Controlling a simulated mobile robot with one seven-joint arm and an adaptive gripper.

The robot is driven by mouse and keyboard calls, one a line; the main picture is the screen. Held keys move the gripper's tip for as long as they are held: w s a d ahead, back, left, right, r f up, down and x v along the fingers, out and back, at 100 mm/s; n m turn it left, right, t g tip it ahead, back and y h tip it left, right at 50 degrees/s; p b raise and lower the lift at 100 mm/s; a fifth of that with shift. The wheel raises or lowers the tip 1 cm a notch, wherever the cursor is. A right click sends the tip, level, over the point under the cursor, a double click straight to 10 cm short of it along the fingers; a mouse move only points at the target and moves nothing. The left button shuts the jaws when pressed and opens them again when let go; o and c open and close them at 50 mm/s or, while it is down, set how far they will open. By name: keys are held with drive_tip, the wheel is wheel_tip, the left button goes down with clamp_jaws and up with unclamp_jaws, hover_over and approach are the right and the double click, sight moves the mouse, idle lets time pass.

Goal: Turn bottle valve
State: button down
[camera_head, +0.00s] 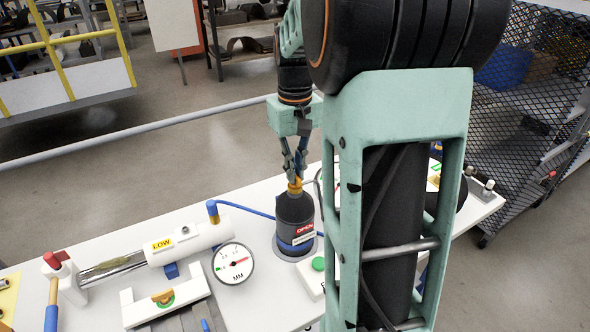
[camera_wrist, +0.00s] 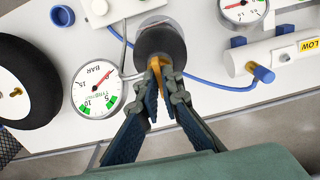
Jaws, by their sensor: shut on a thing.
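The dark bottle (camera_head: 295,213) stands upright on the white table, with a red OPEN label and a blue band low on its side. Its orange-yellow valve (camera_head: 295,186) is at the top. My gripper (camera_head: 294,176) comes down from above with its fingers closed around the valve. In the wrist view the bottle (camera_wrist: 160,42) is seen from above, and the valve (camera_wrist: 156,64) shows between the fingertips of my gripper (camera_wrist: 160,75). The fingers hide part of the valve, so its exact turn angle is unclear.
On the white table (camera_head: 90,245), a white cylinder marked LOW (camera_head: 190,240) and a round gauge (camera_head: 233,263) stand left of the bottle. A blue hose (camera_head: 245,209) runs from the cylinder toward the bottle. The wrist view shows a BAR gauge (camera_wrist: 98,88) and a black wheel (camera_wrist: 25,80).

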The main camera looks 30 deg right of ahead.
drive_tip(key=c, duration=2.1)
unclamp_jaws()
wheel_tip(320, 180, up, 12)
drive_tip(key=shift+r, duration=0.1)
